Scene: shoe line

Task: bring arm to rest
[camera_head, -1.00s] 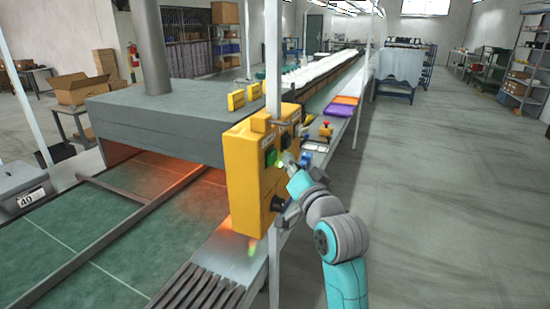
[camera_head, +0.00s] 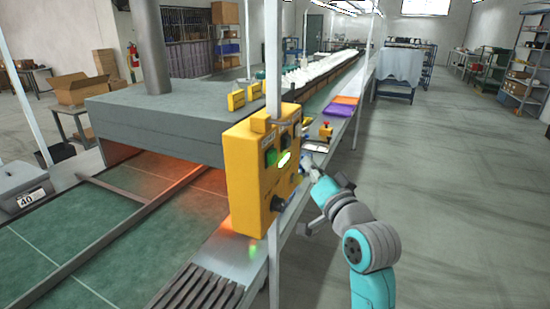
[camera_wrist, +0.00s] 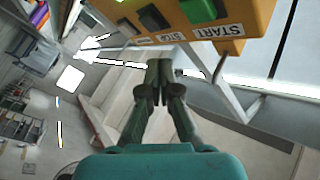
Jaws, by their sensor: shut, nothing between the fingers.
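My gripper (camera_wrist: 158,82) is shut and empty in the wrist view, its fingertips together just below the yellow control box (camera_wrist: 250,15) and apart from it. That box carries a green button by a START label and a dark button by a STOP label. In the head view my gripper (camera_head: 312,172) is small, to the right of the yellow control box (camera_head: 252,180), and its fingers are hard to make out. My arm bends down from there to the lower right. A green light glows on the box's face.
The control box hangs on a post (camera_head: 273,70) beside the oven hood (camera_head: 170,125) and green conveyor belt (camera_head: 110,235). A side shelf with purple and orange items (camera_head: 340,106) runs behind my gripper. The grey floor (camera_head: 460,200) to the right is clear.

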